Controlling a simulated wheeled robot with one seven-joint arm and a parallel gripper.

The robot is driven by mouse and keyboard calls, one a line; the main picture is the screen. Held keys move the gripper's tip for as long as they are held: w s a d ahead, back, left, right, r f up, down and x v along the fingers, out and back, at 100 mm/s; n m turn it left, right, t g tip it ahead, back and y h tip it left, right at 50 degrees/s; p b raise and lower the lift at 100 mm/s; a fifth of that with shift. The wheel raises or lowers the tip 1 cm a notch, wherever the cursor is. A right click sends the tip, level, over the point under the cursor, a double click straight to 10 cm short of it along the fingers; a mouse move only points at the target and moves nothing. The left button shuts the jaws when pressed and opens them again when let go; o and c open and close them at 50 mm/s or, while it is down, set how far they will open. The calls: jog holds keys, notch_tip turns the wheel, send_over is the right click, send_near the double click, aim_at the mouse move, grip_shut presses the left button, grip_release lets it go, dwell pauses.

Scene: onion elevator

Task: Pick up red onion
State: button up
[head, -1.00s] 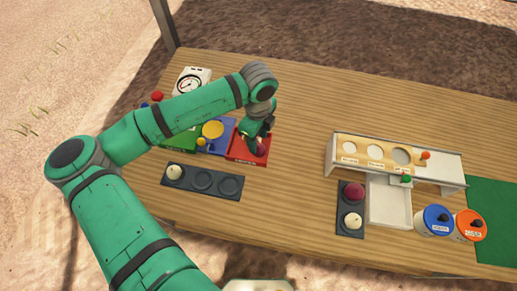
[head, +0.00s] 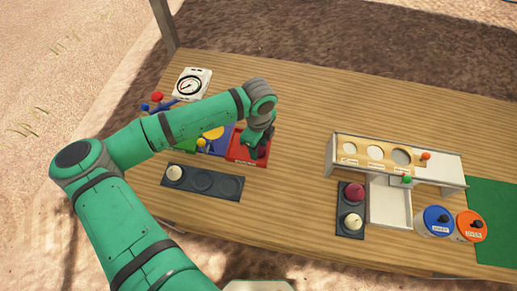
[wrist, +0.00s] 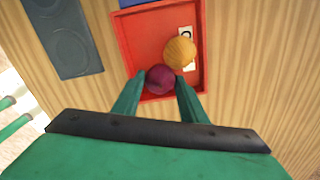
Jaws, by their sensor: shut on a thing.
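A red onion (wrist: 160,79) lies at the near edge of the red tray (wrist: 140,40) in the wrist view. A yellow onion (wrist: 180,53) sits in the same tray, close beside it, over a white label. My gripper (wrist: 160,92) is shut on the red onion, with a green finger on each side. In the head view my gripper (head: 262,148) is down at the right side of the red tray (head: 238,152) and hides most of its contents. Another red onion (head: 354,191) sits in a dark holder on the right.
A dark three-well holder (head: 202,183) with a pale onion (head: 174,173) lies in front of the red tray. A white dial scale (head: 192,84) stands at the back left. A wooden sorting ramp (head: 395,158) stands right, with blue (head: 436,220) and orange (head: 471,226) lidded containers. The middle table is clear.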

jog(key=shift+r, duration=0.1)
jog(key=shift+w+r, duration=0.1)
jog(key=shift+r, duration=0.55)
jog(key=s+a+r, duration=0.8)
jog(key=a+r, duration=0.3)
jog(key=shift+s+a+r, duration=0.15)
jog(key=shift+s+r, duration=0.1)
